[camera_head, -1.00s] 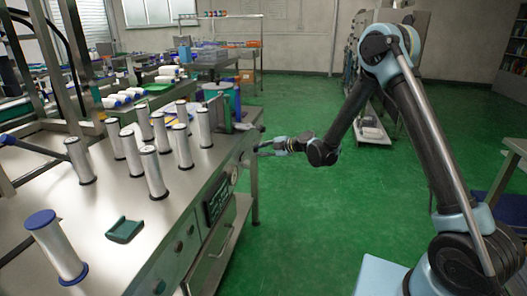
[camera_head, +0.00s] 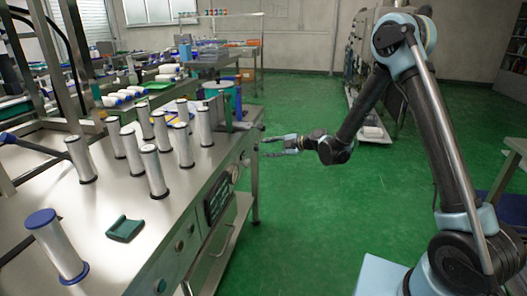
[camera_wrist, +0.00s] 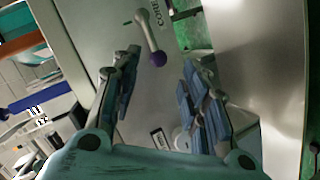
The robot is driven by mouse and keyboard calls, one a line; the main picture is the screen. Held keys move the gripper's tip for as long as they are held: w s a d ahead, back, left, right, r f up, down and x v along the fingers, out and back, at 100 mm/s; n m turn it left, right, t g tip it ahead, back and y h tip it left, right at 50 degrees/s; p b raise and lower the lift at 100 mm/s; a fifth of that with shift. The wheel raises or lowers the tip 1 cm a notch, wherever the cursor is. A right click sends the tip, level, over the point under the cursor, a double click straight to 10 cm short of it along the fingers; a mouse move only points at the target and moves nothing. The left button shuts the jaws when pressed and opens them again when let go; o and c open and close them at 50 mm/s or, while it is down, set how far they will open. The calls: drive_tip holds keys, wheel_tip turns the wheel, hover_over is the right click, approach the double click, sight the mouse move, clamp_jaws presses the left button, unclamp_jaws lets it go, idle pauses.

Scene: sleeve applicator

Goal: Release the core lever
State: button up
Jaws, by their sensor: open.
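The lever (camera_wrist: 152,35) is a pale rod with a purple knob, on the grey front panel (camera_wrist: 100,25) in the wrist view. A partly cut-off label reading "CORE" or similar is beside it. My gripper (camera_wrist: 161,64) is open, with one finger on each side of the knob's line; the knob shows in the gap near the fingertips. I see no finger touching it. In the head view my gripper (camera_head: 268,147) is at the far right front of the steel bench (camera_head: 110,225), its fingers spread. The lever is too small to make out there.
Several silver rolls (camera_head: 154,172) stand on the bench. A second dark-lettered label (camera_wrist: 159,140) is low in the wrist view. The green floor (camera_head: 310,220) right of the bench is clear.

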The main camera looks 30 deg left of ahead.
drive_tip(key=v, duration=0.7)
idle(0.3)
drive_tip(key=d+r+m+t+h, duration=0.1)
drive_tip(key=d+r+m+h, duration=0.2)
drive_tip(key=d, duration=0.8)
drive_tip(key=d+r+m+t+h, duration=0.1)
drive_tip(key=d+r+m, duration=0.2)
drive_tip(key=d+m, duration=0.55)
drive_tip(key=d+r+m+t+h, duration=0.1)
drive_tip(key=d+r+m+h, duration=0.15)
drive_tip(key=d, duration=1.05)
drive_tip(key=s+d+f+m+h, duration=0.3)
drive_tip(key=s+d+m, duration=0.5)
drive_tip(key=s+d, duration=0.3)
drive_tip(key=s+d+f+m+h, duration=0.3)
drive_tip(key=s+d+m, duration=0.5)
drive_tip(key=d, duration=1.1)
drive_tip(key=s+h, duration=0.1)
drive_tip(key=s, duration=0.2)
drive_tip(key=shift+m, duration=0.3)
drive_tip(key=shift+c, duration=0.6)
